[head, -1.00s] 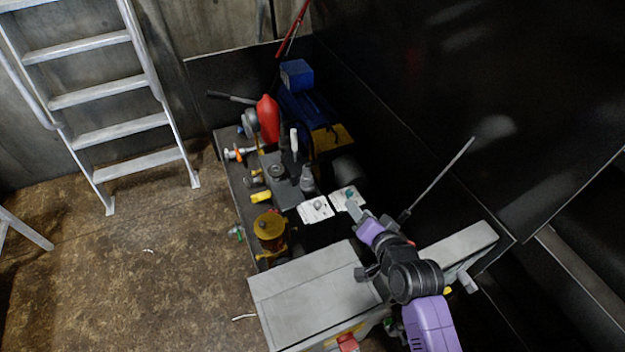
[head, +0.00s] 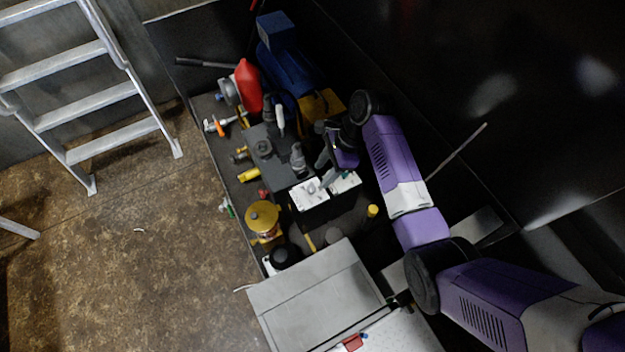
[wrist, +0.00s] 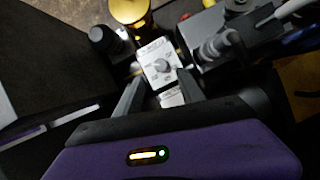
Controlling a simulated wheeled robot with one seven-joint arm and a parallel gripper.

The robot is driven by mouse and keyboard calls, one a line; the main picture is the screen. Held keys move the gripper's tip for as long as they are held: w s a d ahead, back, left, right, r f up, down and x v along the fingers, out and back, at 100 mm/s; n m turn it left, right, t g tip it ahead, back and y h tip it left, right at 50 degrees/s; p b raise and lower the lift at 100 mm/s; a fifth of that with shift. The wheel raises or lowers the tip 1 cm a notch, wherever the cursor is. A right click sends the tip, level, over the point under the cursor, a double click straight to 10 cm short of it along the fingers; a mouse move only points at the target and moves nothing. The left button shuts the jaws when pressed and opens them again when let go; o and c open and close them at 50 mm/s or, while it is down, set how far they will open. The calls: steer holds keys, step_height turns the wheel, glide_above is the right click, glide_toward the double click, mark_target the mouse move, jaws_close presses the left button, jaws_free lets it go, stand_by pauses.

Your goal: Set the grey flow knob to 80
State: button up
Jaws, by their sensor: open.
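A small grey knob (wrist: 162,66) sits on a white dial plate (wrist: 154,53) in the wrist view. The plate is also in the head view (head: 308,198), on a dark box, with its knob (head: 311,187) near the middle. The markings are too small to read, so the setting cannot be told. My gripper (wrist: 158,82) is open, one finger on each side of the lower plate area, with the knob just beyond the tips. In the head view my gripper (head: 327,178) is over the plates. Contact with the knob cannot be told.
A second white plate (head: 345,183) lies right beside the first. A grey fitting (head: 298,158), a yellow round part (head: 263,217) and a red canister (head: 248,86) stand close by. A dark wall rises on the right. A ladder (head: 95,95) stands left, beside open floor.

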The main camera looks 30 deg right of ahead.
mark_target(312, 187)
steer(key=x, duration=0.7)
steer(key=shift+w+a+f, duration=0.1)
steer(key=shift+a+f, duration=0.05)
steer(key=shift+f, duration=0.15)
jaws_close()
